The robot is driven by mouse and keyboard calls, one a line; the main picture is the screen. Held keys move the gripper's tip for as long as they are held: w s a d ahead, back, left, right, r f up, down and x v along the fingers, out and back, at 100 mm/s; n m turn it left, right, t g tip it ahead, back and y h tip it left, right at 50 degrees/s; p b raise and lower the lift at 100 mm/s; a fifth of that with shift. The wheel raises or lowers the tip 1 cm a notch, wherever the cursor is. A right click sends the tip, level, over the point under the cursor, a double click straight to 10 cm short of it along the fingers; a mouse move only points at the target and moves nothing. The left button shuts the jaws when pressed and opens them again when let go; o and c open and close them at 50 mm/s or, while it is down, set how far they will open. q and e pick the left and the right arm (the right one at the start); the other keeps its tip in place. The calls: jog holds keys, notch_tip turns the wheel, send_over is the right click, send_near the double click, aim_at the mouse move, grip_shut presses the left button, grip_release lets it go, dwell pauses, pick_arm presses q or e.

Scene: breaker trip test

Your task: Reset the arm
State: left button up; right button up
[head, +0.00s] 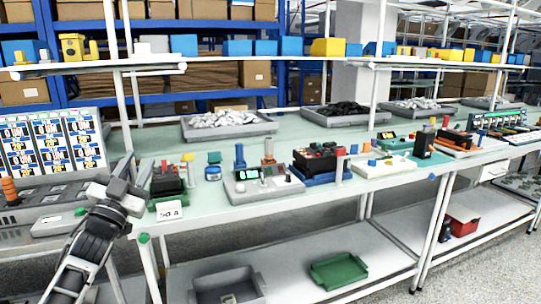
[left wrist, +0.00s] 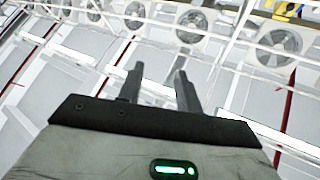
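My left gripper (head: 134,168) is raised at the left end of the workbench, fingers pointing up, with nothing between them. In the left wrist view the two fingers (left wrist: 159,75) stand apart and empty, facing ceiling fans and white beams. My right gripper is not in view. On the bench (head: 225,210) are a grey test unit (head: 262,186) with a green display, a black and red breaker-like block (head: 315,160) on a blue base, and a smaller black and red device (head: 167,180) close to my left gripper. A white label card (head: 170,211) stands at the front edge.
A panel of printed displays (head: 52,142) stands at far left. Grey trays of parts (head: 230,132) line the back. A second station with a white fixture (head: 383,166) is to the right. The lower shelf holds a green tray (head: 339,270) and a grey bin (head: 228,285).

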pick_arm(q)
jog(key=w+a+f+n+g+y, duration=0.1)
jog(key=a+f+n+g+y, duration=0.25)
jog(key=f, duration=0.25)
jog(key=w+a+f+n+g+y, duration=0.2)
jog(key=f+g+y, duration=0.2)
jog(key=f, duration=0.3)
jog(key=s+d+f+m+g+h, duration=0.1)
jog(key=s+d+f+h, duration=0.1)
jog(key=s+d+f, duration=0.4)
jog(key=s+d+f+m+g+h, duration=0.1)
jog(key=s+d+f, duration=0.3)
jog(key=s+f, duration=0.4)
jog(key=s+d+f+g+h, duration=0.1)
jog(key=s+d+f, duration=0.2)
jog(key=s, duration=0.5)
jog(key=s+d+f+n+g, duration=0.1)
jog(key=s+d+f, duration=0.2)
jog(key=s, duration=0.5)
jog(key=s+d+f+g+h, duration=0.1)
jog(key=s+d, duration=0.3)
jog(key=s, duration=0.4)
jog(key=shift+d+f+h, duration=0.25)
jog(key=shift+f+h, duration=0.1)
jog(key=shift+f, duration=0.55)
